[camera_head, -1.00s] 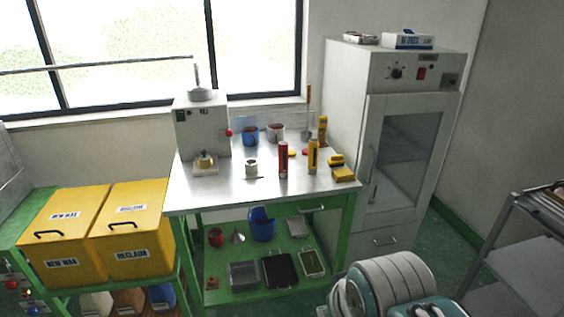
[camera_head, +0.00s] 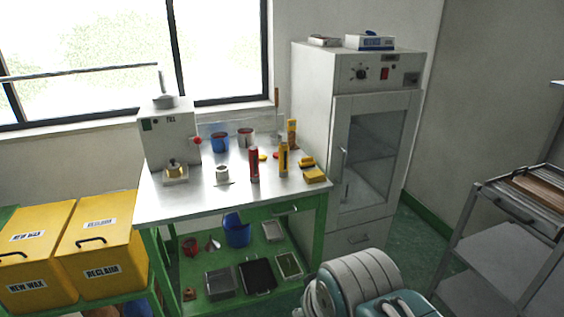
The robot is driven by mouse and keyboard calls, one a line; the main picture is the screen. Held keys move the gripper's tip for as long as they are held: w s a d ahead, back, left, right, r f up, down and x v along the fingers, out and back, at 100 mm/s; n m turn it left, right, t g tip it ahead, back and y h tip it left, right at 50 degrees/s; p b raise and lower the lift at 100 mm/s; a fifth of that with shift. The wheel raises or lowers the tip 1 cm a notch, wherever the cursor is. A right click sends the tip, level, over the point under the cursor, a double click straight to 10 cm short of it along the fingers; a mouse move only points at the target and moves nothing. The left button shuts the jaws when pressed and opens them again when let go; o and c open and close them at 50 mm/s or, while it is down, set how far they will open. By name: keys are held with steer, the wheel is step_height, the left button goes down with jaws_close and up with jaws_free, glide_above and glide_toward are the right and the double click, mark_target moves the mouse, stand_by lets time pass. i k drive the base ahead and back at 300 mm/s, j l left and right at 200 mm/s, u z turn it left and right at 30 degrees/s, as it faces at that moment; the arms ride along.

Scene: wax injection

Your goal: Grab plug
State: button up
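I cannot make out a plug for certain in this view. The white wax injector (camera_head: 170,136) stands on the left of the steel-topped bench (camera_head: 205,199), with a red knob (camera_head: 197,140) on its right side. A small brass-coloured piece (camera_head: 174,170) sits at the injector's front. A white roll-like item (camera_head: 222,173) stands to the right of it. White and teal parts of my own arm show at the bottom right. My gripper is not in view.
Yellow bins (camera_head: 100,262) stand left of the bench. A tall white cabinet (camera_head: 352,215) with a glass door is at its right. A grey rack (camera_head: 480,202) with trays stands far right. Green floor (camera_head: 418,212) shows between cabinet and rack.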

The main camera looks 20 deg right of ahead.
mark_target(174, 166)
steer(key=i+j+z, duration=0.1)
steer(key=i+j, duration=0.35)
steer(key=i+j+z, duration=0.1)
steer(key=i+j, duration=0.35)
steer(key=i+j+z, duration=0.1)
steer(key=i+j, duration=0.35)
steer(key=j, duration=0.2)
steer(key=i+j+z, duration=0.1)
steer(key=i+j, duration=0.3)
steer(key=j, duration=0.15)
